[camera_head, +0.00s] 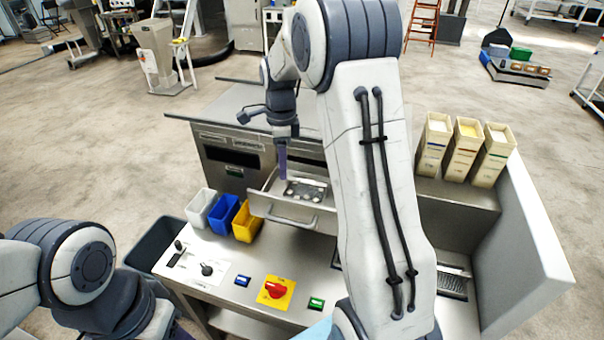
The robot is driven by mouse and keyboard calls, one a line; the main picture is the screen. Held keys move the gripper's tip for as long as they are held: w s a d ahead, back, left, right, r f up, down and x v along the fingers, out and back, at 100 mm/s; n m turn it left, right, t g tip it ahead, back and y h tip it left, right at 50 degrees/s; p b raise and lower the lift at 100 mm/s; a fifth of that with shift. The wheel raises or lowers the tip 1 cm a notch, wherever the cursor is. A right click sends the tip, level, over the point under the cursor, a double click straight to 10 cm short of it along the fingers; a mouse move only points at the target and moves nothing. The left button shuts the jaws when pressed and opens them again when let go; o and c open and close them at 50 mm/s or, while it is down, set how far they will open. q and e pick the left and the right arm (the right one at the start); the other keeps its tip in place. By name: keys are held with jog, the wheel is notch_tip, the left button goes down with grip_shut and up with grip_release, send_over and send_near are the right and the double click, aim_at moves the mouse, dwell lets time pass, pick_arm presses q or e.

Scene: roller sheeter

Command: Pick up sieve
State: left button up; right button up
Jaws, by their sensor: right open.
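No object shows clearly as a sieve. A small metal piece with round shapes on it (306,191) lies in the open drawer (283,209); I cannot tell whether it is the sieve. A dark slatted grate (452,283) shows at the machine's right, partly behind my right arm. My right gripper (283,163) points down over the drawer's left part, left of the metal piece. It is open, with nothing seen between its fingers, and seems apart from the drawer. My left arm shows at the lower left; its gripper is not clearly visible.
White, blue (223,214) and yellow (246,222) bins stand left of the drawer. A red knob on a yellow plate (276,290) is on the front panel. Several tall cream containers (466,150) stand at right. My right arm hides the machine's middle.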

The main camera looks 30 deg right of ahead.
aim_at(305, 180)
jog(key=d+m, duration=0.1)
jog(key=d, duration=0.1)
jog(key=d+m, duration=0.2)
jog(key=w+d+m+p, duration=0.1)
jog(key=d, duration=0.1)
jog(key=shift+d+f, duration=0.25)
jog(key=shift+d, duration=0.15)
notch_tip(305, 180, down, 4)
jog(key=shift+r+p, duration=0.15)
jog(key=shift+p, duration=0.35)
jog(key=shift+f, duration=0.4)
notch_tip(305, 180, down, 5)
jog(key=p, duration=0.3)
jog(key=shift+s+d+r, duration=0.1)
jog(key=shift+f, duration=0.35)
pick_arm(q)
notch_tip(305, 180, up, 6)
jog(key=shift+f, duration=0.1)
pick_arm(e)
grip_shut()
